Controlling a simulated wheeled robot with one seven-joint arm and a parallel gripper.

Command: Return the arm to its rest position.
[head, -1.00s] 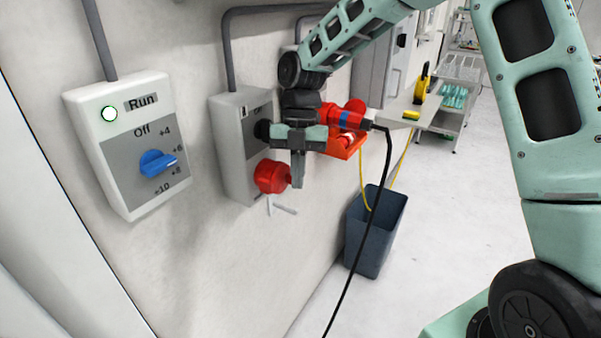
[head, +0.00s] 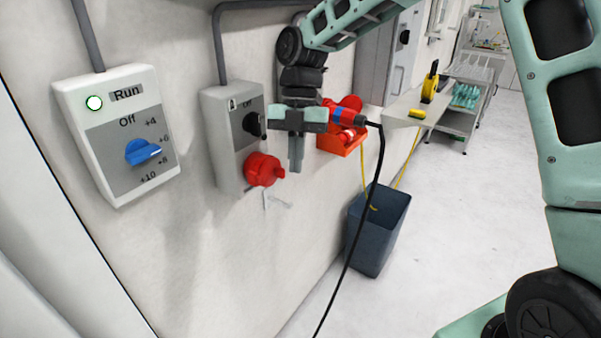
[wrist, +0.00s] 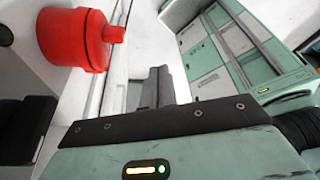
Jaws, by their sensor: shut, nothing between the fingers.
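My gripper (head: 296,166) hangs with its fingers down in front of the wall, right of the red round socket or plug (head: 263,170) on the second grey box. Its fingers are together with nothing between them. In the wrist view the gripper's dark fingers (wrist: 158,88) show near the middle, and the red round part (wrist: 75,38) is at the upper left, apart from them. My teal arm reaches in from the top of the head view.
A control box (head: 118,135) with a blue knob and a lit green lamp is on the wall at left. A second box (head: 225,165) has a black switch. A red holder (head: 343,142), a dark bin (head: 375,232) and shelves stand behind.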

